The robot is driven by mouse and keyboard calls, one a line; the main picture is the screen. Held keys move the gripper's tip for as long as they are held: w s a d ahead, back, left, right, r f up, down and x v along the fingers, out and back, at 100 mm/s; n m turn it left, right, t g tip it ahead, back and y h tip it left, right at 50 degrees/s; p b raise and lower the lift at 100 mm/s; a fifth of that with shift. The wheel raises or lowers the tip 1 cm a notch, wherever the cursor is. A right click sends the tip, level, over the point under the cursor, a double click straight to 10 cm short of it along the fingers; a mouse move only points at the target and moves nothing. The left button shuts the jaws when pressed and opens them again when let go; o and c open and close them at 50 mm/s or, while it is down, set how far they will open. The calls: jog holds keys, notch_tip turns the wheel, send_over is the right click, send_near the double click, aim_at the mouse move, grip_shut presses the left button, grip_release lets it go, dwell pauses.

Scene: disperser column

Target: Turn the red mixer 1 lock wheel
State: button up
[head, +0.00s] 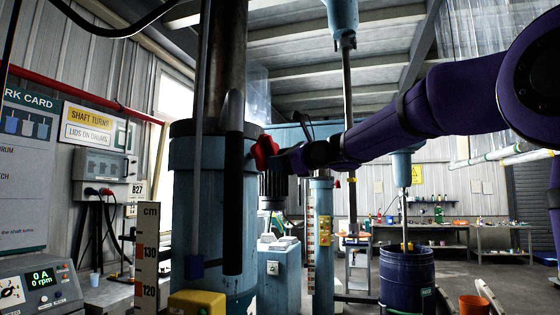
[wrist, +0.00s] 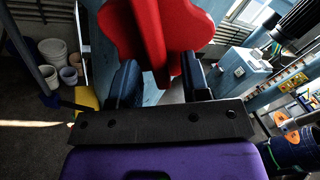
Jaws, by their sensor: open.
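The red lock wheel (head: 264,151) is a lobed knob on the right side of the thick blue column (head: 205,190) in the head view. In the wrist view the red wheel (wrist: 155,30) fills the top middle, with its raised red middle bar running down between my fingers. My gripper (wrist: 158,85) is open, with one dark finger on each side of the bar. I cannot tell whether either finger touches it. In the head view my purple arm reaches in from the right, and its gripper end (head: 290,160) is at the wheel, its fingers hardly visible.
A control box with a green display (head: 42,279) stands at lower left. A yellow box (head: 197,303) is low on the column's front. A blue drum (head: 407,280) stands at right. Buckets (wrist: 55,55) stand on the floor at left in the wrist view.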

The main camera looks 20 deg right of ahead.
jog(key=v, duration=1)
jog(key=shift+s+d, duration=0.25)
jog(key=shift+s, duration=0.05)
jog(key=s+a+f+n+g+h, duration=0.2)
jog(key=s+f+n+g, duration=0.1)
jog(key=s+f+n, duration=0.4)
jog(key=s+a+f+n+g+h, duration=0.1)
jog(key=s+a+f+n+g, duration=0.3)
jog(key=s+f, duration=0.45)
jog(key=s+d+f+n+g+h, duration=0.1)
jog(key=s+d+f+n+h, duration=0.2)
jog(key=s+f+n, duration=0.3)
jog(key=s+d+f+n+g+h, duration=0.1)
jog(key=s+d+f+n+h, duration=0.2)
jog(key=s+f+n, duration=0.3)
notch_tip(320, 180, down, 4)
jog(key=shift+s+r+g+h, duration=0.2)
jog(key=shift+s+g+h, duration=0.25)
jog(key=shift+s, duration=0.45)
